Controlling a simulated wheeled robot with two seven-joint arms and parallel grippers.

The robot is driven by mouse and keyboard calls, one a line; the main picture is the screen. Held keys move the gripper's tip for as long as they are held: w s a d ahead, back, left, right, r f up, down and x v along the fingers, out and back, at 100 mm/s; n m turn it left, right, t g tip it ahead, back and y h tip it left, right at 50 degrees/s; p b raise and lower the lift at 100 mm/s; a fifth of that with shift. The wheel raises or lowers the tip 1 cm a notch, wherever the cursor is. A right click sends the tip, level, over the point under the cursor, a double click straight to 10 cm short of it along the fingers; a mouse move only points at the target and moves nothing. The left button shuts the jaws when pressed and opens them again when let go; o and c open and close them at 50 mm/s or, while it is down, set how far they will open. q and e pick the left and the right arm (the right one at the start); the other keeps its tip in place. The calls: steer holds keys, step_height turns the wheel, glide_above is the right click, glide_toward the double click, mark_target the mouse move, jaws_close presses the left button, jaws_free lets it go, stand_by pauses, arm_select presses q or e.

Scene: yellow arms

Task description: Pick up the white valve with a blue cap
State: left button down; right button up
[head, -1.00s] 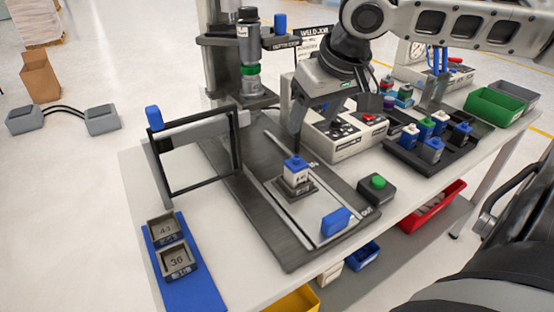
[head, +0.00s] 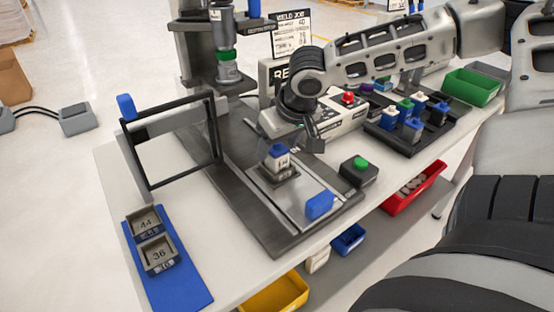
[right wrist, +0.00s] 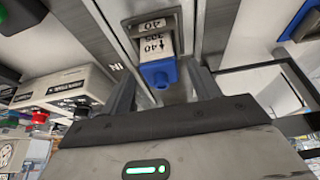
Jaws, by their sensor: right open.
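In the right wrist view the valve's white printed body (right wrist: 154,45) and blue cap (right wrist: 160,74) lie between the two spread fingers (right wrist: 164,88). The fingers are open, and I see no contact. My left gripper is not in view.
A black framed panel (head: 152,186) stands left of the holder. A blue block (head: 319,206) and a green-button box (head: 359,170) are to the right. A black tray (head: 402,143) holds several capped valves. A grey press (head: 184,50) stands behind.

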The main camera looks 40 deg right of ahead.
steer(key=shift+x, duration=1)
steer(key=shift+w, duration=0.1)
steer(key=shift+r, duration=0.1)
steer(key=c, duration=1.1)
